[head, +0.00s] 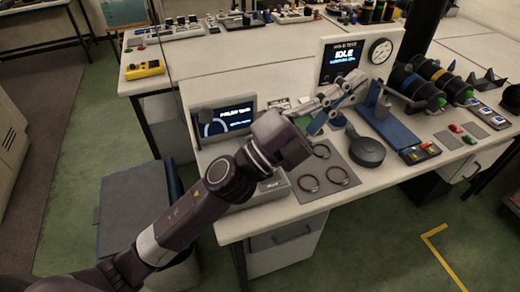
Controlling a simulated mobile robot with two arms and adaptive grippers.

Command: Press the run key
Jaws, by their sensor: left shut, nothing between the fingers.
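My left arm crosses the bench from the lower left. Its gripper (345,90) is shut and empty, with the fingers in front of the upright test panel (330,72). The panel's dark screen reads "IDLE", and a round white dial (380,51) sits at its right. Small red and green keys (462,134) lie on the bench's right part. A small dark box with coloured keys (420,153) stands at the front edge. I cannot tell which of these is the run key, as the labels are too small. My right gripper is not in view.
A blue clamp stand (385,122) and a black round pan-like part (366,152) stand right of the gripper. Several rings lie on a grey mat (321,190). A screen unit (225,120) stands left of it. Cylinders (425,88) lie at the right rear. Some free floor shows at the lower right.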

